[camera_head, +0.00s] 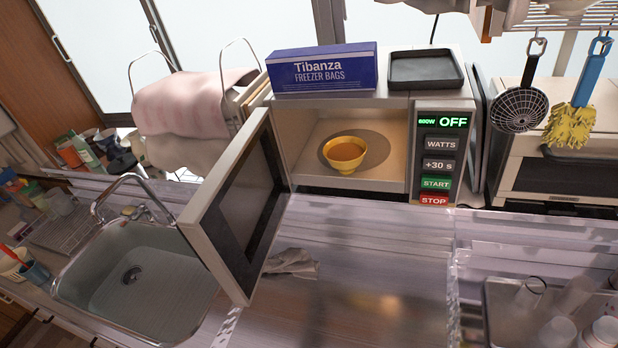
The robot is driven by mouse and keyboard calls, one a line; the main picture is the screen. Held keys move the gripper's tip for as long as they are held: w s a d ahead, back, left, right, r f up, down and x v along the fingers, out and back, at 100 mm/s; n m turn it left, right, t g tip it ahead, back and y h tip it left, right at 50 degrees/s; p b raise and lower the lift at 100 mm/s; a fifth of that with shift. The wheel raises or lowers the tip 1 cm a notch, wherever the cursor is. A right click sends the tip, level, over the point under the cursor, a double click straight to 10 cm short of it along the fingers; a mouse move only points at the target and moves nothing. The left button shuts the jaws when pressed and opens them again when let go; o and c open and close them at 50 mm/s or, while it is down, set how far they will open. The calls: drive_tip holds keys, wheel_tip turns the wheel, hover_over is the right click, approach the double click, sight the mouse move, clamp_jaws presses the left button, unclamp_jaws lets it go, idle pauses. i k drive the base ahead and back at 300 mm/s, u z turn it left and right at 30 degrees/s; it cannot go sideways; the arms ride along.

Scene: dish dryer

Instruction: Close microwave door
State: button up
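The microwave (395,104) stands at the back centre of the counter, with its cavity facing me. Its door (195,217) is wide open, hinged on the left side and swung out toward me over the counter. A yellow bowl (345,168) with orange-brown contents sits on the round plate inside. The control panel (441,160) on the right reads "OFF". My gripper does not show in this view.
A sink (140,290) with a tap (135,208) lies left of the door. A crumpled cloth (292,262) lies on the counter by the door. A freezer bag box (322,68) and a black tray (425,69) sit on top of the microwave. Glasses (560,330) stand at lower right. The counter centre is clear.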

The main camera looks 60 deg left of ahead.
sight(250, 184)
drive_tip(key=z, duration=0.7)
drive_tip(key=k, duration=1.85)
drive_tip(key=u, duration=1.3)
drive_tip(key=i, duration=1.05)
drive_tip(key=u, duration=0.25)
